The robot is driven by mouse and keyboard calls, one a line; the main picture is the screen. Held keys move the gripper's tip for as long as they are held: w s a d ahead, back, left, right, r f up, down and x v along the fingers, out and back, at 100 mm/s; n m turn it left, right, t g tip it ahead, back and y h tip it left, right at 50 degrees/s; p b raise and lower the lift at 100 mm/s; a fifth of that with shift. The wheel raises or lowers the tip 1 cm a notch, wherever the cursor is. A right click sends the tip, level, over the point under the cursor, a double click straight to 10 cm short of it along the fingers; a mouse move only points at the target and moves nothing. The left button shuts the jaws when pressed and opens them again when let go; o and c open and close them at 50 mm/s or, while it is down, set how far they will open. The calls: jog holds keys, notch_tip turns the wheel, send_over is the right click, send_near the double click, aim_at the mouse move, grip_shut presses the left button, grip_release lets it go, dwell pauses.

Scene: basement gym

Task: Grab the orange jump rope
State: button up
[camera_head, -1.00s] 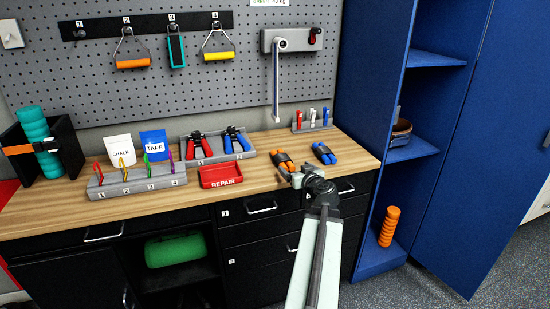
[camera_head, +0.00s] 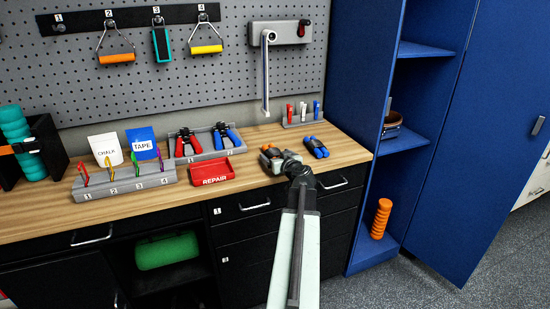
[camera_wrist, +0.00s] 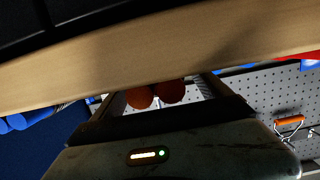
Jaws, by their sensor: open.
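The orange jump rope (camera_head: 275,152) is a small bundle with orange handles and black cord on the wooden workbench, near its front edge. My gripper (camera_head: 270,160) is right at it in the head view and hides part of it. In the wrist view two orange handle ends (camera_wrist: 170,92) show between the fingers of my gripper (camera_wrist: 158,102), which is open. The wrist view is dark, and I cannot tell whether the fingers touch the rope.
A blue jump rope (camera_head: 315,147) lies just right of my gripper. A red REPAIR tray (camera_head: 218,172) and a plier holder (camera_head: 207,153) are to the left. A rack with markers (camera_head: 303,118) stands behind. A blue cabinet (camera_head: 362,85) rises at the right.

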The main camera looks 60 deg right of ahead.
jog(key=shift+w+d+f, duration=0.15)
jog(key=shift+w+d, duration=0.2)
jog(key=shift+w, duration=0.1)
